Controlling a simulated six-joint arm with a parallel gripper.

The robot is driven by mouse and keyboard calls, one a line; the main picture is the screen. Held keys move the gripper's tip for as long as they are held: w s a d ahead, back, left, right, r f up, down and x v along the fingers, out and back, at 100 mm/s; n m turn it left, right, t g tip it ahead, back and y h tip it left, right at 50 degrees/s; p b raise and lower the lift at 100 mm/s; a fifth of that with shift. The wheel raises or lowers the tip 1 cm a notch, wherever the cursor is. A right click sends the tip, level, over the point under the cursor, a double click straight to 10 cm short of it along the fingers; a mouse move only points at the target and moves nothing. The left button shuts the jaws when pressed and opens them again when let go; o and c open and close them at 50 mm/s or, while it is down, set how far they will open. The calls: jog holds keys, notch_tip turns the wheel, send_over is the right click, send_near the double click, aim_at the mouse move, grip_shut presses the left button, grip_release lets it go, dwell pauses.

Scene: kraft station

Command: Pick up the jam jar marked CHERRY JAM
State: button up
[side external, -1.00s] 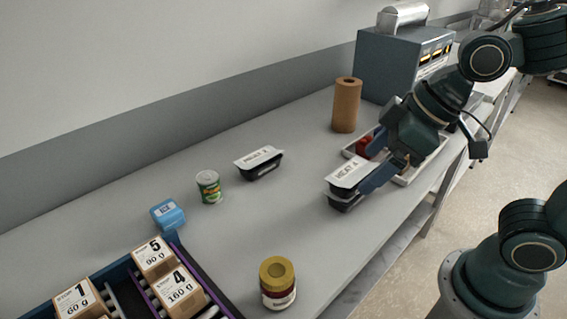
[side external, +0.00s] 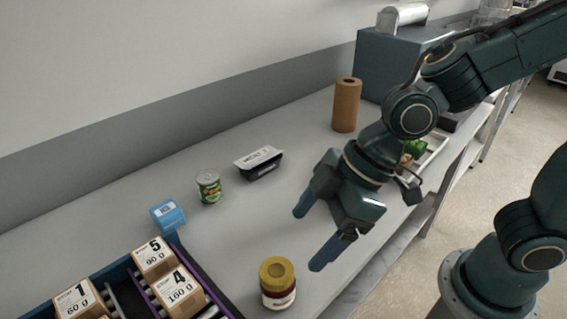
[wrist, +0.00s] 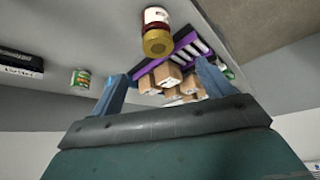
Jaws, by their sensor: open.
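A jam jar (side external: 279,298) with a gold lid and dark red contents stands upright near the table's front edge; its label is too small to read. It also shows at the top of the wrist view (wrist: 156,30). My gripper (side external: 309,238) is open and empty, above the table and apart from the jar, up and to the right of it in the side view. Its two blue fingers are spread wide, and both also show in the wrist view (wrist: 160,85).
A dark bin with purple edging (side external: 205,279) holds several labelled boxes at lower left. A blue box (side external: 168,215), a green can (side external: 209,188) and a black sealed tray (side external: 259,163) stand farther back. A brown roll (side external: 346,105) stands near the grey machine (side external: 390,65).

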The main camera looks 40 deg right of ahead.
aim_at(278, 270)
jog(key=shift+x, duration=4)
jog(key=shift+f, duration=0.15)
jog(key=shift+x, duration=2.45)
jog(key=shift+d, duration=0.1)
jog(key=c, duration=1.3)
